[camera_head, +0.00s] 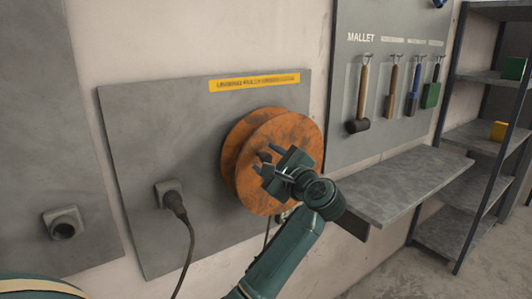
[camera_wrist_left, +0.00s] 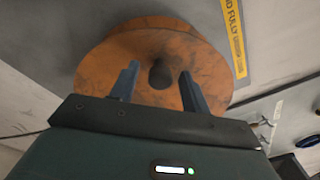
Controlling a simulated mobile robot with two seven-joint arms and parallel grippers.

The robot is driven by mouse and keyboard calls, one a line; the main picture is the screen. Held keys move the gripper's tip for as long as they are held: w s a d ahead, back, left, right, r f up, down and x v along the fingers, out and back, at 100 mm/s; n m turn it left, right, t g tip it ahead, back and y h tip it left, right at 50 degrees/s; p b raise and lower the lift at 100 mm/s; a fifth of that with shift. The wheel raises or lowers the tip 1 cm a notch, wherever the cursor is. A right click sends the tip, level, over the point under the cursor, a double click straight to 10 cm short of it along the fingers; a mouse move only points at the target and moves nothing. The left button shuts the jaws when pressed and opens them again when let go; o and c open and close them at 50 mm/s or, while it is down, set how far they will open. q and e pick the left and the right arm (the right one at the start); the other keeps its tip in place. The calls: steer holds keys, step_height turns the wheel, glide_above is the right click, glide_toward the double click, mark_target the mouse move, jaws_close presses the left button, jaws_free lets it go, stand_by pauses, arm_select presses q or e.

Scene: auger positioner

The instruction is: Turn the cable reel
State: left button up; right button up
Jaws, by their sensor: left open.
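The cable reel (camera_head: 290,135) is a round orange, rust-worn drum with two discs, mounted on a grey wall panel. In the left wrist view the reel (camera_wrist_left: 110,65) fills the upper middle, with a dark, rounded crank knob (camera_wrist_left: 160,74) standing out from its face. My left gripper (camera_head: 268,160) is in front of the reel's face in the head view. Its fingers are open, one on each side of the knob in the wrist view, with gaps to it. I cannot tell how deep the knob sits between them. My right gripper is not in view.
A yellow label (camera_head: 254,82) is above the reel. A plugged socket (camera_head: 168,190) with a hanging black cable is to its left. A grey shelf (camera_head: 400,185) juts out at right, below a tool board (camera_head: 385,60) with a mallet (camera_head: 360,100). A metal rack (camera_head: 480,140) stands further right.

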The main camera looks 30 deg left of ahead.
arm_select(q)
steer(key=shift+w+a, duration=0.35)
steer(key=shift+a, duration=0.3)
steer(key=shift+c, duration=0.5)
jaws_close()
